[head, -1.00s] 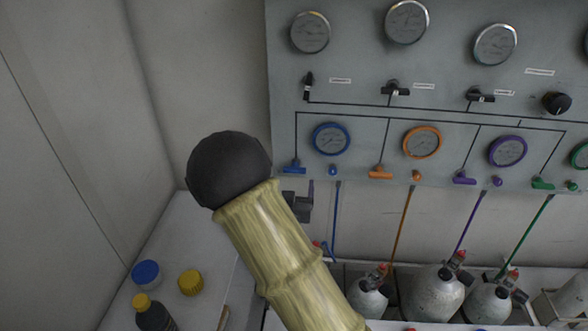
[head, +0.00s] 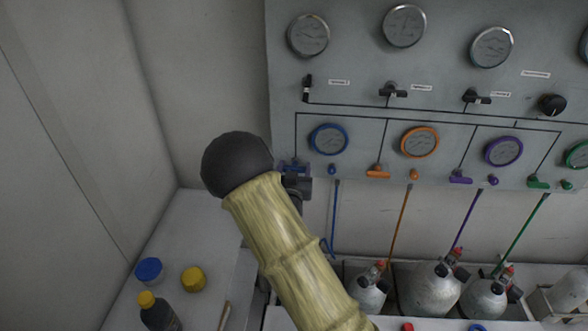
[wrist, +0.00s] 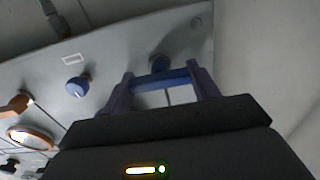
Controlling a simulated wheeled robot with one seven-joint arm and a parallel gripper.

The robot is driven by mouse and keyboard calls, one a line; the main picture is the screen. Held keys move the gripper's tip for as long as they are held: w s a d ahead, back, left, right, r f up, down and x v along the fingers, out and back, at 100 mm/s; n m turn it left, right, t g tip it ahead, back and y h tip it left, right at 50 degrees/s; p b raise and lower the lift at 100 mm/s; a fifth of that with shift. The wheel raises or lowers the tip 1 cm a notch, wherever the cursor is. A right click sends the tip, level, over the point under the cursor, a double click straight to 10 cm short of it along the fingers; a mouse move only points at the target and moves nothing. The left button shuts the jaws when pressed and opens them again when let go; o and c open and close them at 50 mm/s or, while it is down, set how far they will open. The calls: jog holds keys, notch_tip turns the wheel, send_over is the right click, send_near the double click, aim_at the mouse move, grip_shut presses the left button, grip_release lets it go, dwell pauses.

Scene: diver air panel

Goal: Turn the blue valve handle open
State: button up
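The blue valve handle (head: 291,168) sits at the lower left of the grey panel, partly hidden by my arm and gripper in the head view. In the wrist view the blue handle (wrist: 168,78) lies crosswise between my two fingers, its bar spanning most of the gap. My gripper (wrist: 164,84) is open, with one finger near each end of the bar; I cannot tell whether they touch it. In the head view my gripper (head: 297,186) is mostly hidden behind my arm, just below the handle.
A small blue knob (head: 331,169) and a blue-rimmed gauge (head: 329,139) are right of the handle. An orange handle (head: 378,171) is farther right. Grey cylinders (head: 432,290) stand below. Blue and yellow caps (head: 193,279) and a bottle (head: 160,312) rest on the left counter.

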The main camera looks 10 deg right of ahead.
jog(key=shift+c, duration=0.4)
jog(key=shift+n, duration=0.4)
jog(key=n+b, duration=0.1)
jog(key=n, duration=0.2)
jog(key=shift+w+b, duration=0.1)
jog(key=shift+b, duration=0.25)
jog(key=n, duration=0.4)
jog(key=shift+a, duration=0.1)
jog(key=n, duration=0.4)
jog(key=shift+r, duration=0.1)
jog(key=shift+a+n, duration=0.1)
jog(key=shift+n, duration=2)
